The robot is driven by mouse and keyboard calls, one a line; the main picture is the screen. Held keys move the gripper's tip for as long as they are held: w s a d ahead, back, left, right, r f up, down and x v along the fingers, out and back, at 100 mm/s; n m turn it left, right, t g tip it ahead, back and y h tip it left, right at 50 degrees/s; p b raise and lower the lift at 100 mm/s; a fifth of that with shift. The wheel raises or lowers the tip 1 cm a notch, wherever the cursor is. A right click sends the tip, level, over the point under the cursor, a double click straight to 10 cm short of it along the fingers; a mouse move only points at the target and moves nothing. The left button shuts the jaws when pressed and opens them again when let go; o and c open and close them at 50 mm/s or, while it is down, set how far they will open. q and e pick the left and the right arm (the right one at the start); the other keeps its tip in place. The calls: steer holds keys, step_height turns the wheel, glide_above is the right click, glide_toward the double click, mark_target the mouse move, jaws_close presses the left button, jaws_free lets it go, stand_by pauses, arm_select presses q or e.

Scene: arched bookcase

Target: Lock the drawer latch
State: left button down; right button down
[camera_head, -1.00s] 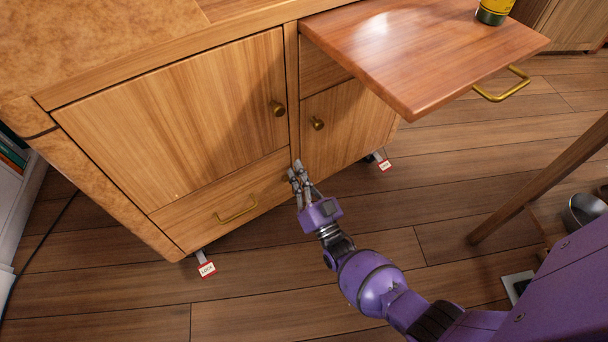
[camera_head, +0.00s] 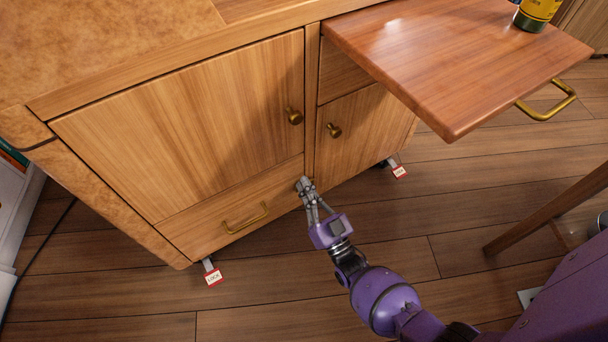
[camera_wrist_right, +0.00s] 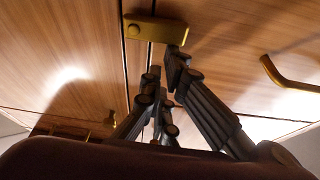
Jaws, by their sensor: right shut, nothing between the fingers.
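The brass drawer latch (camera_wrist_right: 155,28) is a small gold bar across the dark seam between two wooden panels in the right wrist view. In the head view it is hidden by my fingertips. The closed bottom drawer (camera_head: 190,236) has a curved brass handle (camera_head: 246,219), also seen at the right of the wrist view (camera_wrist_right: 290,75). My right gripper (camera_head: 305,185) is shut and empty at the drawer's right end, by the upright post. In the wrist view a fingertip of the gripper (camera_wrist_right: 164,72) is at the latch's end; contact cannot be told. My left gripper is out of view.
Above the drawer is a closed door (camera_head: 190,130) with a brass knob (camera_head: 295,116). A wooden board (camera_head: 440,60) with a brass handle juts out at upper right, bearing a bottle (camera_head: 536,14). LOCK tags (camera_head: 213,277) sit by the floor.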

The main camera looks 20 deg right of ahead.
steer(key=shift+a+f, duration=0.1)
steer(key=shift+f, duration=0.35)
steer(key=shift+r, duration=0.1)
steer(key=shift+s, duration=0.2)
steer(key=shift+s+f, duration=0.25)
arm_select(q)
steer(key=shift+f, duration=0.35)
arm_select(e)
steer(key=v, duration=1)
steer(key=shift+s+r, duration=0.25)
steer(key=shift+s, duration=0.25)
steer(key=shift+s, duration=0.1)
